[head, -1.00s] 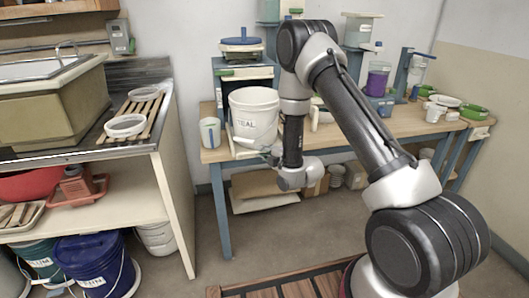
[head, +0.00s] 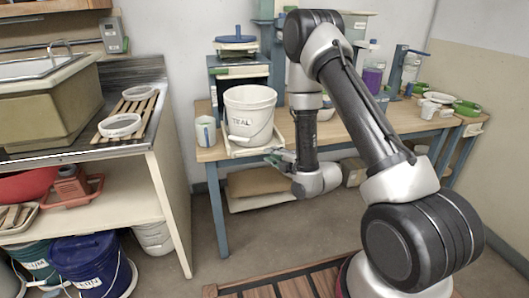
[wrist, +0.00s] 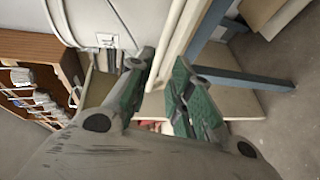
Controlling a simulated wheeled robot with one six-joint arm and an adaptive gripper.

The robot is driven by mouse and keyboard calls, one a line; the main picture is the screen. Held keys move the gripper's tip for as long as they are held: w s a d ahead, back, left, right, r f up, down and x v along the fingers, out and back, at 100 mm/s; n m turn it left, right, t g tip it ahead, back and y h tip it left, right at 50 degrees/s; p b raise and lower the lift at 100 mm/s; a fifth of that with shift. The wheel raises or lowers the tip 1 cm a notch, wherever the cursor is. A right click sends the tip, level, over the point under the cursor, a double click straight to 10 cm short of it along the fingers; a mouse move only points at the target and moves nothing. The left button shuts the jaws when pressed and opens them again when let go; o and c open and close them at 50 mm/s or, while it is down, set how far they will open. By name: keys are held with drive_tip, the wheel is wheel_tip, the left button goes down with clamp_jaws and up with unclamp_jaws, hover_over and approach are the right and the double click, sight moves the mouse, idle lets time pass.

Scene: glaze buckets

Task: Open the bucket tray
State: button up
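The bucket tray (head: 239,154) is a cream, shallow tray on the wooden table's front left part. The white bucket marked TEAL (head: 249,115) stands upright on it. My gripper (head: 272,154) is at the tray's front right edge in the head view. In the wrist view, my gripper (wrist: 165,62) has its two green-padded fingers apart, with a cream rim (wrist: 184,38) running between them. I see no clear grip on that rim. The tray's back is hidden behind the bucket.
A pale mug (head: 205,131) stands left of the bucket on the table (head: 208,154). A blue table leg (head: 218,210) stands below. Floor between counter and table is clear.

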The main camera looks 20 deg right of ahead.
drive_tip(key=shift+v, duration=1.8)
